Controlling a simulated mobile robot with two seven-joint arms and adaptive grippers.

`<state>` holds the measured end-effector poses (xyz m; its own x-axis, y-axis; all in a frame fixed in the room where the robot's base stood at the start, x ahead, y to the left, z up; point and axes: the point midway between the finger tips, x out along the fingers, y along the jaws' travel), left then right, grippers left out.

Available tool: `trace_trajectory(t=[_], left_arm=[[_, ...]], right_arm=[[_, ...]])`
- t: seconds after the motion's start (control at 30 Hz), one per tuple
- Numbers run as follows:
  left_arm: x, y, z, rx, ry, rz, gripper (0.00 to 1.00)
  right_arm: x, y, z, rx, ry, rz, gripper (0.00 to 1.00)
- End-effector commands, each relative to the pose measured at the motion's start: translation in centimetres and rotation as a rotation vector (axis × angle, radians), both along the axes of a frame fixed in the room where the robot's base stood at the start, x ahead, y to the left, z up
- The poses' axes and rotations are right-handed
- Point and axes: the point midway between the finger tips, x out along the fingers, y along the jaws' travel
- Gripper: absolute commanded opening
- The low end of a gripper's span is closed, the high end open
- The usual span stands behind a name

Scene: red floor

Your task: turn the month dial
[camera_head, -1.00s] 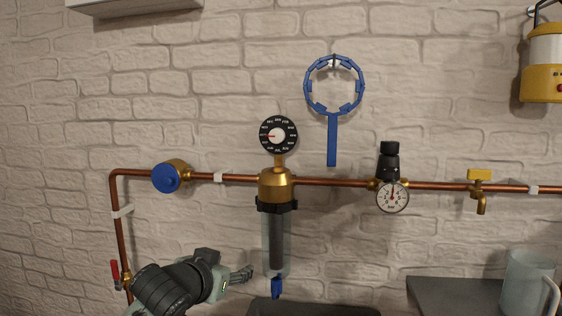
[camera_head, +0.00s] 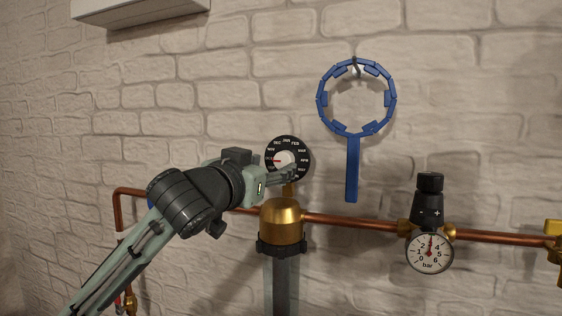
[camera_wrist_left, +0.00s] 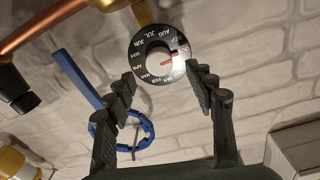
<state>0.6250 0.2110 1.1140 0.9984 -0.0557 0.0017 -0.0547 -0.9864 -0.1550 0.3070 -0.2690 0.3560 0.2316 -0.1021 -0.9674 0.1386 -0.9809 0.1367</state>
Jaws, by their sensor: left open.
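The month dial (camera_head: 288,145) is a black disc with white month letters, a pale centre and a red pointer. It sits on top of the brass filter head (camera_head: 283,222). In the head view the red pointer aims left, near NOV. My left gripper (camera_head: 287,174) comes in from the left, its fingers over the dial's lower part. In the left wrist view the dial (camera_wrist_left: 161,55) lies just beyond the two open fingers (camera_wrist_left: 160,88), with nothing between them. Whether the fingertips touch the dial cannot be told. My right gripper is not in view.
A blue ring wrench (camera_head: 353,170) hangs on the wall right of the dial. A pressure gauge (camera_head: 430,253) with a black knob (camera_head: 429,200) sits on the copper pipe (camera_head: 350,222). A pale box (camera_head: 140,10) is at the upper left. The wall between dial and wrench is bare.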

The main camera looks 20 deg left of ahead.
Motion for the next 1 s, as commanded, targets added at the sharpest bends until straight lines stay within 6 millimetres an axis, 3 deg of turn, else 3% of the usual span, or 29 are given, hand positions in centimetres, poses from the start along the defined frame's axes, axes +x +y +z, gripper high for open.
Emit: trace_trajectory(t=[0.03,0.3,0.63,1.0], left_arm=[[1.0,-0.1,0.1,-0.001,0.003,0.0,0.55],[4.3,-0.3,0.0,0.0,0.001,0.0,0.55],[4.7,-0.3,-0.1,0.0,0.001,-0.001,0.55],[4.7,-0.3,-0.1,0.0,0.001,-0.001,0.1]], right_arm=[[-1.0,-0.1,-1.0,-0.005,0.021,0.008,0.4],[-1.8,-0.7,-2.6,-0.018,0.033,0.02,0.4],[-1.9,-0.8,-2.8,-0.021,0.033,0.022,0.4],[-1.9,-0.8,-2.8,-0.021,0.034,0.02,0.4]])
